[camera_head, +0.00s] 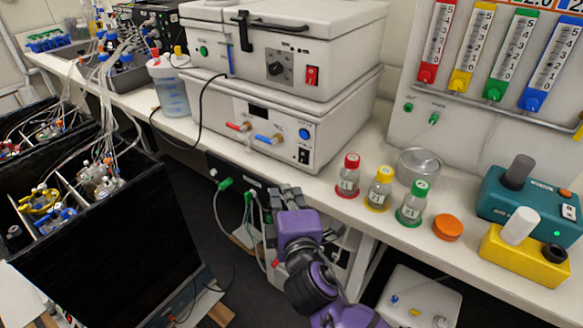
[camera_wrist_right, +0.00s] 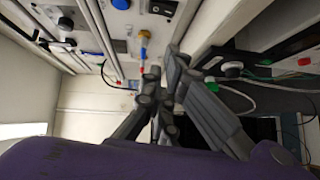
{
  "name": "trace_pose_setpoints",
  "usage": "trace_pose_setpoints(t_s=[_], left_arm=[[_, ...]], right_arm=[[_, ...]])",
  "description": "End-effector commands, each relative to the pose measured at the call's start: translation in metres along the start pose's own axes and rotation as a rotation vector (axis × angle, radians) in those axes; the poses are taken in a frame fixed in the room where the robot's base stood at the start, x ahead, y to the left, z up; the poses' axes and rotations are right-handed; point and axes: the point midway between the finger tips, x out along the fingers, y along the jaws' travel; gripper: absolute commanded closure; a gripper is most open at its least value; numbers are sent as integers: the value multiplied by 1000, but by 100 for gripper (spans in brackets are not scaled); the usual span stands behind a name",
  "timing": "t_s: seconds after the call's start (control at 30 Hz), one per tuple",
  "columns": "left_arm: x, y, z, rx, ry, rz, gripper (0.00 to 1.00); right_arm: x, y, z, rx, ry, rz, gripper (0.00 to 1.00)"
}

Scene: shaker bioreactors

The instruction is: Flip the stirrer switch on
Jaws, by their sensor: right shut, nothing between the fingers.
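No label marking the stirrer is readable. Switches that show are a red rocker (camera_head: 312,76) on the upper white box (camera_head: 345,50), a black rocker (camera_head: 303,156) on the lower white box (camera_head: 350,120), and a small white switch (camera_head: 569,212) on the teal device (camera_head: 510,205). My right gripper (camera_head: 287,194) is shut and empty, in front of the bench edge below the lower box. It also shows in the right wrist view (camera_wrist_right: 170,75), with the box's front panel beyond it. My left gripper is out of view.
An orange lid (camera_head: 448,228) and a yellow device (camera_head: 525,250) lie further right. Cables and green plugs (camera_head: 225,184) hang below the bench.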

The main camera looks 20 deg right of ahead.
Motion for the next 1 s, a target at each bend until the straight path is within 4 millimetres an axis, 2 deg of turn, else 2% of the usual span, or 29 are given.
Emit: trace_pose_setpoints(t_s=[0.1, 0.33, 0.4, 0.63, 1.0], left_arm=[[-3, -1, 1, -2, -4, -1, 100], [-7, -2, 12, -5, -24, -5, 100], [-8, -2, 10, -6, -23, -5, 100], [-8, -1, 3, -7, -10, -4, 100], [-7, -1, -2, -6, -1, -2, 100]], right_arm=[[27, 4, 0, -2, 0, 5, 100], [75, 2, 0, -1, 0, 2, 100], [83, 2, 10, -4, -2, 2, 100], [99, 2, 26, 0, 0, 2, 100], [101, 1, 29, 0, 0, 1, 100]])
